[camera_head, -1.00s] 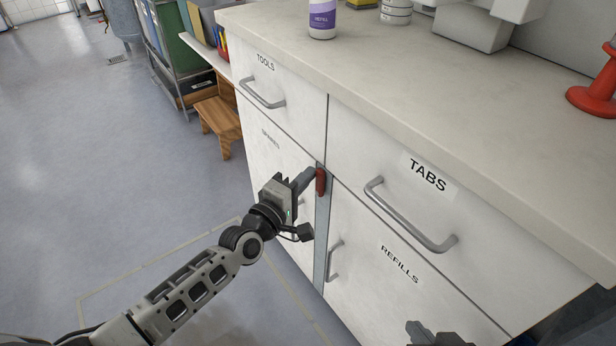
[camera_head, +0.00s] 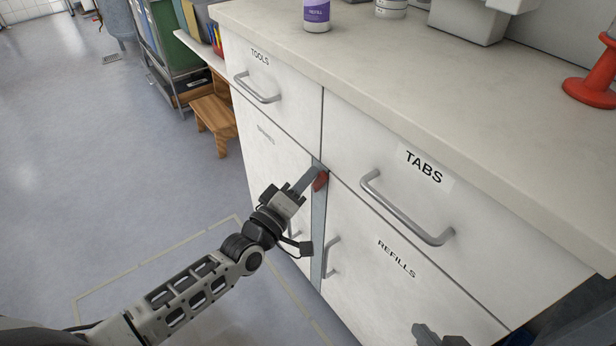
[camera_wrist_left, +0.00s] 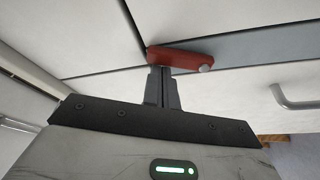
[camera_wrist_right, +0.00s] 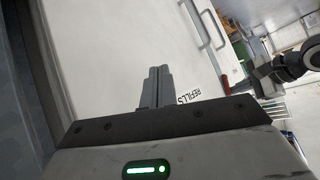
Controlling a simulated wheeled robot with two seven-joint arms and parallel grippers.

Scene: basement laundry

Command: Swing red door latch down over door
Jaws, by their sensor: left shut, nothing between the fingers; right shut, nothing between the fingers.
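The red door latch (camera_head: 320,181) sits at the top of the grey strip between the left cabinet door and the REFILLS door (camera_head: 385,270). It is slightly tilted off the strip's line. In the left wrist view the latch (camera_wrist_left: 178,58) has a round grey pin at its right end. My left gripper (camera_head: 311,176) is shut and empty, its tips against or very close to the latch's side; contact is not certain. My right gripper (camera_head: 428,330) is shut and empty, low in front of the REFILLS door; its fingers show in the right wrist view (camera_wrist_right: 158,72).
The TOOLS drawer handle (camera_head: 257,90) and TABS drawer handle (camera_head: 405,210) stick out above the doors. The REFILLS handle (camera_head: 331,257) is right of the strip. A wooden stool (camera_head: 213,122) stands beyond the cabinet. The floor at left is clear.

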